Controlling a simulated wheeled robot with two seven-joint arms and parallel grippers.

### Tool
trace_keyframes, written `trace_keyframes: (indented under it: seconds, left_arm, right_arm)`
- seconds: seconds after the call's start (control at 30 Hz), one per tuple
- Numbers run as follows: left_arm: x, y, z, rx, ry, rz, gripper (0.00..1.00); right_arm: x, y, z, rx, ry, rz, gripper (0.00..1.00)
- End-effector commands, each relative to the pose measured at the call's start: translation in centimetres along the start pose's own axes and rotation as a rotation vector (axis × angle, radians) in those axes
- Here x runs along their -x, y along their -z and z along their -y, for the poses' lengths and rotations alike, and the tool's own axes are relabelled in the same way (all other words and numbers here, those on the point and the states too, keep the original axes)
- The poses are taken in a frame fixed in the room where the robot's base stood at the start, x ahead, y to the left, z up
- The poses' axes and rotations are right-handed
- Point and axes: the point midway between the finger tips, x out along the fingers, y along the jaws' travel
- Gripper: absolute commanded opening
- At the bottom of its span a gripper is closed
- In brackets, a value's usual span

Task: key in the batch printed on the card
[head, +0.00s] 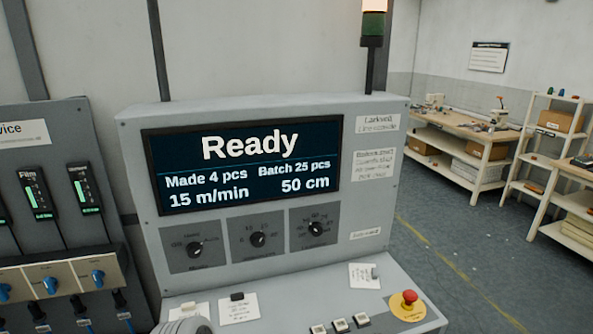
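The machine's screen (243,160) reads "Ready", "Made 4 pcs", "Batch 25 pcs", "15 m/min" and "50 cm". Below it are three dark knobs on grey plates: left (192,247), middle (257,240) and right (316,229). I cannot tell which paper is the card. A grey rounded shape at the bottom edge may be part of my arm; no gripper fingers show.
A red mushroom button (409,297) on a yellow base sits at the desk's right. A grey cabinet (60,150) with blue knobs stands at left. A signal tower (373,27) rises behind. A workbench (461,127) and shelves stand at back right, with open floor before them.

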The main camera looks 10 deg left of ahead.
Motion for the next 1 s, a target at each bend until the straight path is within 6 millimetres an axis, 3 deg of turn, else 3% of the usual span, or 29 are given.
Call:
trace_keyframes:
  seconds: [0.4,0.7,1.0]
  left_arm:
    - [0.0,0.0,0.0,0.0,0.0,0.0,0.43]
    - [0.0,0.0,0.0,0.0,0.0,0.0,0.0]
    - [0.0,0.0,0.0,0.0,0.0,0.0,0.0]
  right_arm:
    - [0.0,0.0,0.0,0.0,0.0,0.0,0.68]
    - [0.0,0.0,0.0,0.0,0.0,0.0,0.68]
    - [0.0,0.0,0.0,0.0,0.0,0.0,0.68]
